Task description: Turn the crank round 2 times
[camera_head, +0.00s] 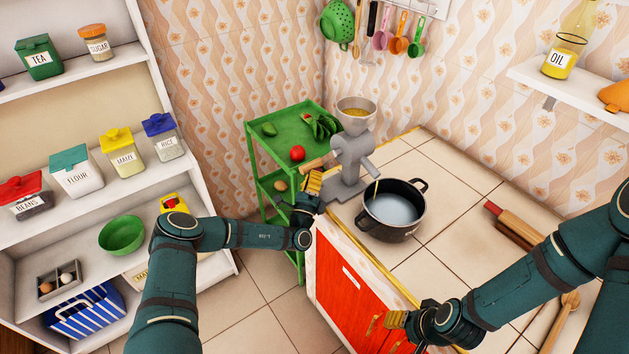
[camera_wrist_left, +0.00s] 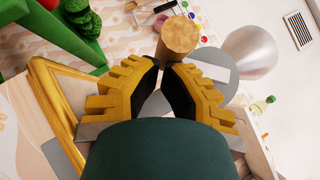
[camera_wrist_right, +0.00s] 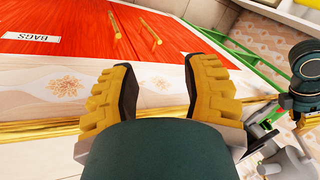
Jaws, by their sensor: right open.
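The grey grinder (camera_head: 352,160) stands on the counter's back left corner, with a funnel (camera_head: 356,108) of yellowish grains on top. Its wooden crank handle (camera_head: 317,162) points out to the left; it also shows in the left wrist view (camera_wrist_left: 180,38). My left gripper (camera_head: 313,176) is at the handle from below. Its fingertips (camera_wrist_left: 163,70) are nearly together and look closed on the handle's near part, though the contact is partly hidden. My right gripper (camera_head: 396,319) is open and empty in front of the red cabinet; its spread fingers show in the right wrist view (camera_wrist_right: 160,70).
A black pot (camera_head: 393,222) stands right of the grinder on the tiled counter (camera_head: 440,190). A green cart (camera_head: 262,155) with vegetables is behind and left. A rolling pin (camera_head: 514,224) lies at the right. White shelves (camera_head: 112,170) fill the left side.

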